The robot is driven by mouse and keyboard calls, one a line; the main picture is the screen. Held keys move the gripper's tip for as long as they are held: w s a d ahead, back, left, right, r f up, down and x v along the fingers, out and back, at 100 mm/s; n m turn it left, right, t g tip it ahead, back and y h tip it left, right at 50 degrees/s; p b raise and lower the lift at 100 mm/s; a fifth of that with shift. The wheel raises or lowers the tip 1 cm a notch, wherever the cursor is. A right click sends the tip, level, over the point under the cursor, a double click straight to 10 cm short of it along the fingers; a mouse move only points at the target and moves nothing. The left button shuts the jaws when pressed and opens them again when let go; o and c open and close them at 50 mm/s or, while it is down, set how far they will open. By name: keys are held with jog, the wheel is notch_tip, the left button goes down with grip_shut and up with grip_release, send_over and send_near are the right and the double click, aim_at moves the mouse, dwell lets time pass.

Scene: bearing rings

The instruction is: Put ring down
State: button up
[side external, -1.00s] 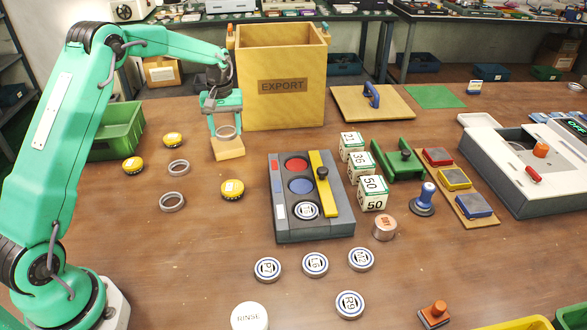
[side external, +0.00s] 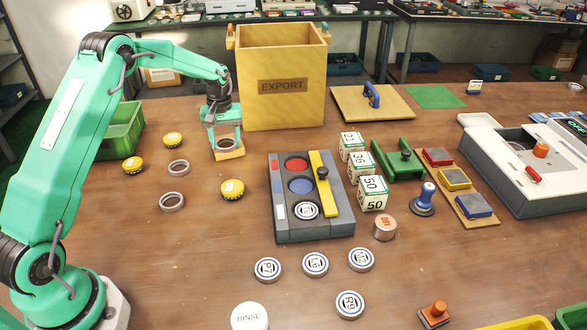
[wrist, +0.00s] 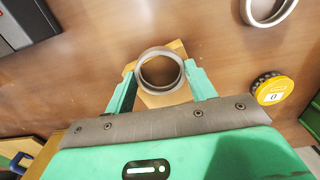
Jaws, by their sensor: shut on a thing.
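A grey metal ring (wrist: 160,69) is between the green fingertips of my gripper (wrist: 158,78) in the wrist view. My gripper (side external: 225,140) is shut on this ring in the side view, low over a small wooden block (side external: 230,154). The block also shows under the ring in the wrist view (wrist: 176,98). I cannot tell whether the ring touches the block. Two other grey rings lie on the table to the left, one farther (side external: 178,167) and one nearer (side external: 172,202).
The wooden EXPORT box (side external: 283,105) stands close behind my gripper. Yellow-topped round pieces (side external: 232,189) lie near the loose rings. A dark grey tray (side external: 316,231) with coloured discs stands to the right. A green bin (side external: 118,135) is at the left.

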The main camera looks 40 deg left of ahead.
aim_at(226, 143)
jog(key=shift+f, duration=0.1)
jog(key=o, duration=1)
jog(key=shift+o, duration=0.2)
notch_tip(226, 143, up, 12)
jog(key=shift+r, duration=0.2)
dwell(0.5)
